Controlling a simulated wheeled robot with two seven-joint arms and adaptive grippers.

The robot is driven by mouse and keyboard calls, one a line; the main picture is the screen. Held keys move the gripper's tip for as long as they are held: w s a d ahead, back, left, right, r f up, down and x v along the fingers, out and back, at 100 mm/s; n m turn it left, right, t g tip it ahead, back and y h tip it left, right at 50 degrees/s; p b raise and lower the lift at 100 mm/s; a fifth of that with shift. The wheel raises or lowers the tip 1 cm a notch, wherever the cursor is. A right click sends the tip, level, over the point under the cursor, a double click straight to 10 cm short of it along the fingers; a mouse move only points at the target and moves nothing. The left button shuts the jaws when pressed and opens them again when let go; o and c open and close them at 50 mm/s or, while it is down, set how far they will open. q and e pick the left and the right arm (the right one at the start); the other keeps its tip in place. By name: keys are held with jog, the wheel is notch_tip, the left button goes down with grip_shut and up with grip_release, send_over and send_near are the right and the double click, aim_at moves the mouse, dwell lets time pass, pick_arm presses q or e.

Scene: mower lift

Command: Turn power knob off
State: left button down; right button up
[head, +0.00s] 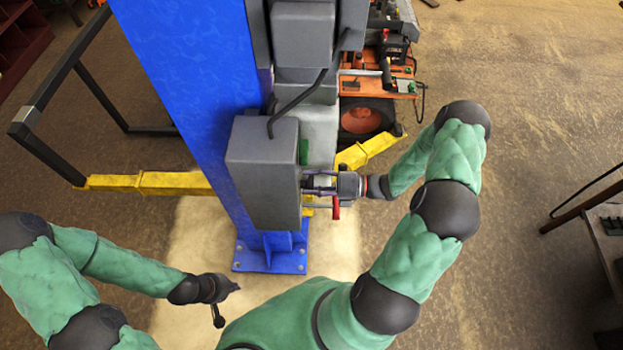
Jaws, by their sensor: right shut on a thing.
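A blue lift post (200,75) stands in the middle of the head view with a grey control box (263,165) on its front. My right gripper (318,184) reaches in from the right and is shut at the box's right side. The power knob lies between its fingers and is mostly hidden, so its turn position cannot be told. A red piece (336,208) hangs just below the fingers; I cannot tell what it belongs to. My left gripper (227,302) is open and empty, low and left of the post's base.
Yellow lift arms (150,183) spread low on both sides of the post. An orange mower (375,85) stands behind at right. A dark bench (608,225) is at the right edge. The floor between is clear.

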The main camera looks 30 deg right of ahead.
jog(key=shift+s+a+f+m+p, duration=0.15)
jog(key=shift+m+p, duration=0.15)
jog(key=shift+m, duration=0.2)
jog(key=shift+s+a+f+m+p, duration=0.1)
jog(key=shift+m+p, duration=0.15)
jog(key=shift+m, duration=0.25)
jog(key=o, duration=1.1)
jog(key=shift+r, duration=0.1)
jog(key=shift+o, duration=0.2)
jog(key=shift+r, duration=0.1)
jog(key=shift+d, duration=0.1)
jog(key=v, duration=1.2)
jog(key=shift+w, duration=0.1)
